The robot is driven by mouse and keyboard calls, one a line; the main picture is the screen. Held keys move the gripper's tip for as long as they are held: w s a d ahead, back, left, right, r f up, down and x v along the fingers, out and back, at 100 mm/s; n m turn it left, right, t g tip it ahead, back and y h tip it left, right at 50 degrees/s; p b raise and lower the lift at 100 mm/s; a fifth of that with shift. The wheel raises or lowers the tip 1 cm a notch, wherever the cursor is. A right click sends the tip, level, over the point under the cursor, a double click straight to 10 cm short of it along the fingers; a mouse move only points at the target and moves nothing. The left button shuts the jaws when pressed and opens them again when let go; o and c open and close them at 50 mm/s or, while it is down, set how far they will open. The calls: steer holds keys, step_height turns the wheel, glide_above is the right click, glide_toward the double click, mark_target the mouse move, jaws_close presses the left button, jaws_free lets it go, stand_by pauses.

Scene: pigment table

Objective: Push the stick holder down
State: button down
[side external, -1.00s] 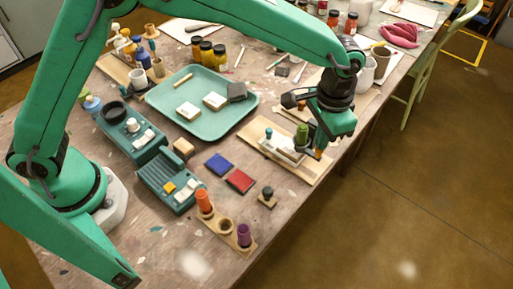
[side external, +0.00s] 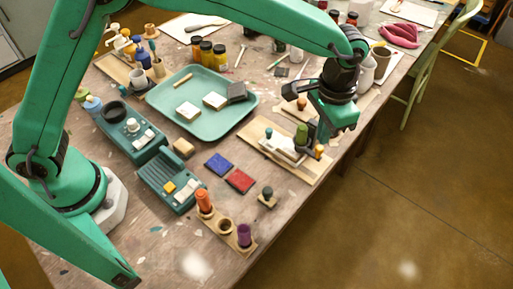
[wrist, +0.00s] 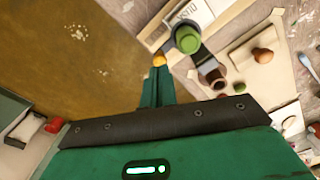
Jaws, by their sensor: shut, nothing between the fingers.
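A pale wooden board (side external: 258,128) lies near the table's right edge. On it is a small fixture with a dark grey arm, a green-topped stick (side external: 301,134) and an orange-yellow knob (side external: 319,149). I take this fixture to be the stick holder, but cannot be sure. The wrist view shows the green top (wrist: 187,40), a brown ring on the dark arm (wrist: 212,74) and the knob (wrist: 159,60). My gripper (wrist: 157,80) is shut and empty, its tips close to the knob. I cannot tell whether they touch. My gripper partly hides the fixture in the side view.
A wooden rack (side external: 221,226) with orange and purple sticks stands at the front. Red (side external: 240,181) and blue (side external: 219,164) pads lie mid-table. A teal tray (side external: 170,110) with pale blocks is behind. A brown-knobbed tool (side external: 301,103) lies beyond my gripper. The table edge is close on the right.

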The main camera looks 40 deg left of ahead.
mark_target(320, 147)
steer(key=shift+r, duration=2.4)
steer(key=s+a+r+n+t, duration=0.1)
steer(key=s+a+r, duration=0.1)
steer(key=a+r, duration=0.35)
steer(key=s+a+r+n+t+h, duration=0.1)
steer(key=s+a+r, duration=0.1)
steer(key=a, duration=0.6)
steer(key=s+a+r+n+t, duration=0.1)
steer(key=s+a+r, duration=0.15)
steer(key=a, duration=0.45)
steer(key=s+a+f+n+t+y, duration=0.1)
steer(key=s+a+n+t, duration=0.1)
steer(key=s+a, duration=1)
steer(key=shift+s+a+f+n+t, duration=0.15)
steer(key=shift+s+n+t, duration=0.15)
steer(key=shift+s+n, duration=0.25)
